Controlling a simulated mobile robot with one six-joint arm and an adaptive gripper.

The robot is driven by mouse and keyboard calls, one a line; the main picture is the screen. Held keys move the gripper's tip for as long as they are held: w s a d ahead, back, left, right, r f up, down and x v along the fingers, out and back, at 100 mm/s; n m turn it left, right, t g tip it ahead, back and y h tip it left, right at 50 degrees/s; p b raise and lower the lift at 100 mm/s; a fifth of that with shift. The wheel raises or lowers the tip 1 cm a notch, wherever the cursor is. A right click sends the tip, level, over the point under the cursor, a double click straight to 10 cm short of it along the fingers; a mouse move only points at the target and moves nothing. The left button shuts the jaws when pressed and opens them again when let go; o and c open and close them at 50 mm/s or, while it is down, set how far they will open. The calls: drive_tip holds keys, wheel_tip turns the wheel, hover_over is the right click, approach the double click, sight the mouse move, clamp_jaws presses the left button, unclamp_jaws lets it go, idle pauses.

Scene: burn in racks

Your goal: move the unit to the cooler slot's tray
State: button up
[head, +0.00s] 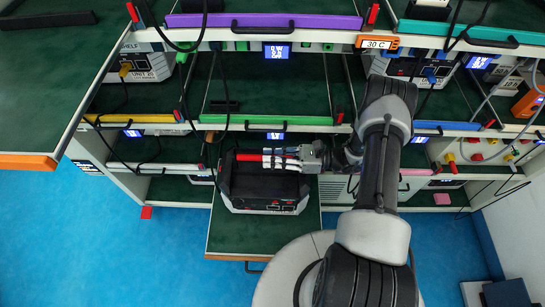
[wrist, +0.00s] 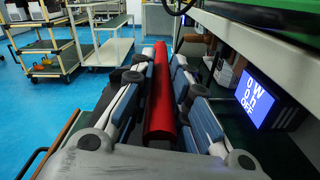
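The unit (head: 264,187) is a black and white box with a red handle (head: 250,157) on top. It sits on a pulled-out dark green tray (head: 240,232) in the lower middle of the rack. My gripper (head: 280,159) reaches in from the right at the handle, one finger on each side. In the wrist view, the red handle (wrist: 160,95) runs between the fingers (wrist: 163,70), with narrow gaps showing on both sides. My gripper looks open around it. Which slot is the cooler one cannot be told; an orange label (head: 377,42) reads 30 C.
Other units stand on upper shelves, such as one at upper left (head: 138,65). A lit display (wrist: 258,98) is close on the right in the wrist view. Cables hang before the shelves. A green table (head: 40,95) is at left. Blue floor (head: 120,250) is clear at lower left.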

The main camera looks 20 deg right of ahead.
drive_tip(key=shift+o, duration=1.4)
drive_tip(key=shift+r, duration=0.15)
drive_tip(key=shift+o, duration=0.3)
drive_tip(key=p+v, duration=0.1)
drive_tip(key=v, duration=1.1)
drive_tip(key=shift+s+d, duration=0.1)
